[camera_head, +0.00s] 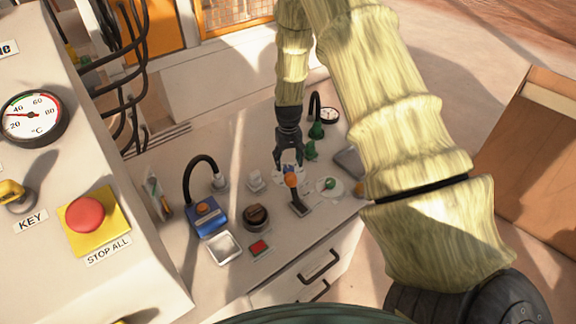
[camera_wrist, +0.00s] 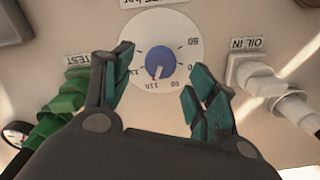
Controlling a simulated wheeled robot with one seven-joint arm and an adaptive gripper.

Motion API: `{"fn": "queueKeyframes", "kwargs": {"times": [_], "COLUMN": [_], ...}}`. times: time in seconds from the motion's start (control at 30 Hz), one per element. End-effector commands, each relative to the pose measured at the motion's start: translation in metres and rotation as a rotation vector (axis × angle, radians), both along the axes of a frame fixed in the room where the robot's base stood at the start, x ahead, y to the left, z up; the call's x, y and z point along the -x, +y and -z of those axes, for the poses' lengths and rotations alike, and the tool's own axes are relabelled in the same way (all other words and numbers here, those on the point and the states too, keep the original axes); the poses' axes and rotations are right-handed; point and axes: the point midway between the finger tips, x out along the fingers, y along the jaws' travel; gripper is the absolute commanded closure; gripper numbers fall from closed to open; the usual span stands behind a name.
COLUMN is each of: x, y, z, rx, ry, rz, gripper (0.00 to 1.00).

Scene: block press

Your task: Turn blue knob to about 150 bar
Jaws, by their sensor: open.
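The blue knob (camera_wrist: 160,64) sits on a round white dial plate (camera_wrist: 190,28) with printed numbers, in the upper middle of the wrist view. Whether the fingertips are level with the knob cannot be told. In the head view my gripper (camera_head: 288,160) points down over the panel and largely hides the knob.
A green fitting (camera_wrist: 62,105) labelled TEST stands left of the fingers, and a white OIL IN connector (camera_wrist: 265,82) right. In the head view an orange-tipped lever (camera_head: 293,184), a green knob (camera_head: 330,183) and a black knob (camera_head: 256,215) are close by. A gauge (camera_head: 329,115) stands behind.

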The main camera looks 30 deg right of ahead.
Motion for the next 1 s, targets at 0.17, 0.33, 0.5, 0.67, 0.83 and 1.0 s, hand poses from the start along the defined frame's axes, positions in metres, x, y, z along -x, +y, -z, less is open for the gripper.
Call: {"fn": "queueKeyframes", "kwargs": {"times": [0.17,0.33,0.5,0.67,0.83,1.0], "x": [0.001,0.0,0.0,0.0,0.0,0.0], "y": [0.001,0.0,0.001,0.001,0.001,0.001], "z": [0.019,0.029,0.034,0.034,0.034,0.034], "rx": [-0.001,-0.001,-0.001,-0.001,-0.001,0.0], "ry": [0.002,0.0,0.0,0.0,0.0,0.0], "rz": [0.0,0.0,0.0,0.0,0.0,0.0], "gripper": [0.42,0.42,0.42,0.42,0.6,0.89]}}
